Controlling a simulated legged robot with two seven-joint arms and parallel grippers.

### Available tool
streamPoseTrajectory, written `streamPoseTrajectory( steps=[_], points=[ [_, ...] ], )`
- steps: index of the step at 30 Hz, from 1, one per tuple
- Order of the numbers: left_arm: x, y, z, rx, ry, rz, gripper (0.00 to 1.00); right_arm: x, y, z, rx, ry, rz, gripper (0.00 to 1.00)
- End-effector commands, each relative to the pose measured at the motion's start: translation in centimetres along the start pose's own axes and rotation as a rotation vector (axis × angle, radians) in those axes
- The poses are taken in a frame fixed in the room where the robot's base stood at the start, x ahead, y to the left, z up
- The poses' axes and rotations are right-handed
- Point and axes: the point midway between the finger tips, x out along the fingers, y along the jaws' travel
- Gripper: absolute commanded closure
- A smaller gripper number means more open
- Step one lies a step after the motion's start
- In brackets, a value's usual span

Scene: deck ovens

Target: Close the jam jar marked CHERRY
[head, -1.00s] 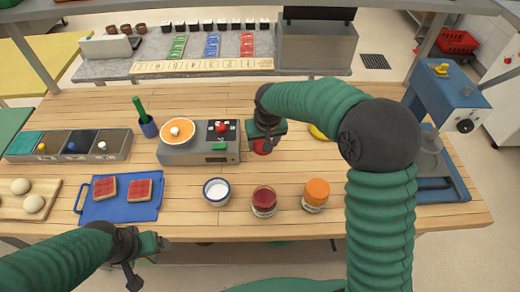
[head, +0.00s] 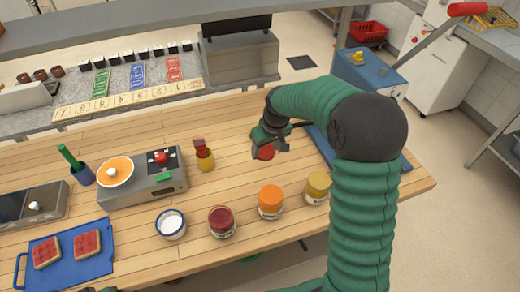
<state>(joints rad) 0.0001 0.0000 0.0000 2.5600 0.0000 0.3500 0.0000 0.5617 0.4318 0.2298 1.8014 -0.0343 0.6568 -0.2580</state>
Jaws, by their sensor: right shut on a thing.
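My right gripper (head: 272,140) is shut on a red lid (head: 266,153) above the wooden table, behind the row of jars. A jar with dark red contents (head: 222,222) stands upright at the front of the table, with no lid apparent on it. To its right stand an orange jar (head: 270,202) and a yellow jar (head: 318,188). The jar labels are too small to read, so I cannot tell which says CHERRY. Only a sliver of my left gripper (head: 104,289) shows at the bottom edge.
A white bowl or cup (head: 171,223) stands left of the dark red jar. A blue board (head: 68,272) with topped slices lies at front left. A blue machine (head: 365,75) is at the right.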

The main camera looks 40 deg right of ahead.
Motion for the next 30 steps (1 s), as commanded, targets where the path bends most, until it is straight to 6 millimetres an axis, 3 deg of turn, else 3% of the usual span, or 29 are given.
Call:
streamPoseTrajectory(
  steps=[6,9,11,18,21,30],
  points=[
    [0.0,0.0,0.0,0.000,0.000,0.000,0.19,0.0,-0.1,0.0,0.000,0.000,0.000,0.78],
    [0.0,0.0,0.0,0.000,0.000,0.000,0.19,0.1,-1.3,0.3,-0.007,-0.002,-0.002,0.78],
    [0.0,0.0,0.0,0.000,0.000,0.000,0.19,0.2,-3.0,0.7,-0.017,-0.005,-0.004,0.78],
    [0.0,0.0,0.0,0.000,0.000,0.000,0.19,0.6,-12.5,4.7,-0.068,-0.005,-0.014,0.78],
    [0.0,0.0,0.0,0.000,0.000,0.000,0.19,0.6,-14.9,6.4,-0.079,-0.002,-0.020,0.78],
    [0.0,0.0,0.0,0.000,0.000,0.000,0.19,0.7,-15.8,7.0,-0.079,-0.001,-0.023,0.78]
  ],
)
